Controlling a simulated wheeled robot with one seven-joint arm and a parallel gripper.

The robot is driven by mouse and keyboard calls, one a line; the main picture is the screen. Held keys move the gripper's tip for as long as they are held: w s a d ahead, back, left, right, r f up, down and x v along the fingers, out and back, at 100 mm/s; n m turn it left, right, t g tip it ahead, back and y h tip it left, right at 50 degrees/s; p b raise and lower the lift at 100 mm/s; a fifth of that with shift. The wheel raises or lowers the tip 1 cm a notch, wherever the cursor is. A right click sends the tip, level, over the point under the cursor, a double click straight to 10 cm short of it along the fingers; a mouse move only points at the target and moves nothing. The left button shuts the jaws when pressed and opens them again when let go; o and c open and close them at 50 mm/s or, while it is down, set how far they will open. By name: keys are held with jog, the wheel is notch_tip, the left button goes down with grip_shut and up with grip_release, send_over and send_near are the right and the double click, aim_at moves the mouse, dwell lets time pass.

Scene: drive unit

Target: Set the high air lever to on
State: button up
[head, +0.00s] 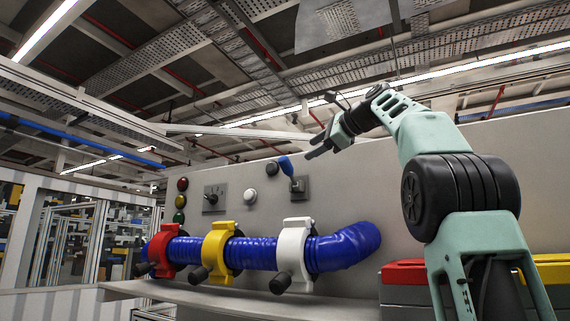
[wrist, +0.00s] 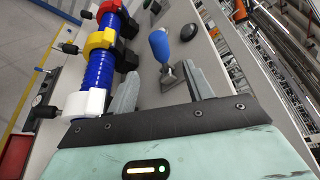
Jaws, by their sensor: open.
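A lever with a blue handle (head: 286,166) stands out from a grey base plate (head: 299,187) on the upright panel, its handle tilted up and left in the head view. In the wrist view the blue handle (wrist: 159,45) appears between and beyond the two fingers, with its base (wrist: 172,76) nearer. My gripper (head: 312,148) is open and empty, up and right of the lever in the head view. In the wrist view my gripper (wrist: 160,72) has its grey fingers apart, one on each side of the lever. I cannot tell whether either finger touches it. No on marking is readable.
A blue ribbed hose (head: 258,252) runs below, with red (head: 163,250), yellow (head: 219,252) and white (head: 294,250) collars bearing black handles. A black knob (head: 271,168), a white button (head: 250,196), a switch plate (head: 214,197) and stacked lamps (head: 181,201) sit left of the lever.

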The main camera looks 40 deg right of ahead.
aim_at(285, 171)
jog(key=p+x, duration=0.3)
jog(key=x, duration=0.8)
jog(key=shift+w+a+r, duration=0.1)
jog(key=shift+w, duration=0.1)
jog(key=shift+w+f, duration=0.25)
jog(key=shift+w, duration=0.4)
grip_shut()
